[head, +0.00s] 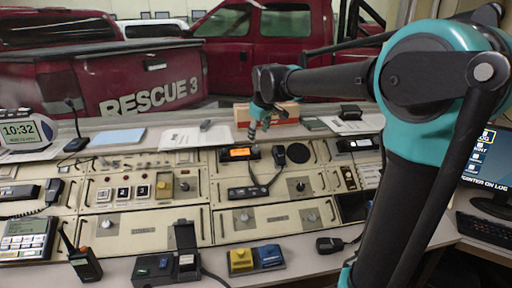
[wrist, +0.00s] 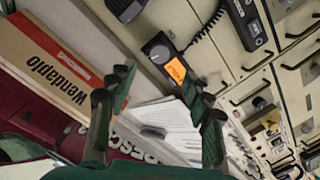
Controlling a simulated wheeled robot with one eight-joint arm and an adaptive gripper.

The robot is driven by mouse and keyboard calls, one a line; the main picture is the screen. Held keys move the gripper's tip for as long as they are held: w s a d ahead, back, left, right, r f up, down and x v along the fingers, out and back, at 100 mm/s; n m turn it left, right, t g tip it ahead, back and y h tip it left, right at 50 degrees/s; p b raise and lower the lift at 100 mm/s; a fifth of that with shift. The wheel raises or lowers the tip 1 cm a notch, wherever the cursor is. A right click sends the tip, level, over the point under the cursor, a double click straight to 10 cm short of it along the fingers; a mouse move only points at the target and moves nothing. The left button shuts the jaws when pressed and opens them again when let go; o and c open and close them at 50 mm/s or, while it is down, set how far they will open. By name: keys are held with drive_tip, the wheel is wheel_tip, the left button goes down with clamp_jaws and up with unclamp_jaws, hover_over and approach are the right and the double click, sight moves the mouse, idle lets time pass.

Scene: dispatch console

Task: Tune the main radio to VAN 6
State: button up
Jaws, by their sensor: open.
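A black radio with a lit orange display (head: 238,153) is set in the upper part of the console, near its middle. It also shows in the wrist view (wrist: 176,71), with a round dark knob beside the display. The display text is too small to read. I cannot tell for certain that this is the main radio. My gripper (head: 259,130) hangs above and slightly right of this radio. In the wrist view my gripper (wrist: 160,84) has its fingers spread with nothing between them, and the radio lies beyond the fingertips, apart from them.
A corded handset (head: 279,156) sits right of the radio, its coiled cord running down. A cardboard box (wrist: 55,65) and papers (head: 194,138) lie on the ledge behind. A walkie-talkie (head: 84,263) and a blue-and-yellow unit (head: 256,260) stand on the front desk.

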sight(257, 148)
drive_tip(key=x, duration=0.9)
drive_tip(key=c, duration=1.2)
drive_tip(key=shift+o, duration=0.2)
drive_tip(key=shift+d+m, duration=0.1)
drive_tip(key=shift+m, duration=0.2)
drive_tip(key=shift+m+y, duration=0.3)
drive_tip(key=shift+m, duration=2.7)
drive_tip(key=o, duration=1.2)
drive_tip(key=shift+c, duration=0.2)
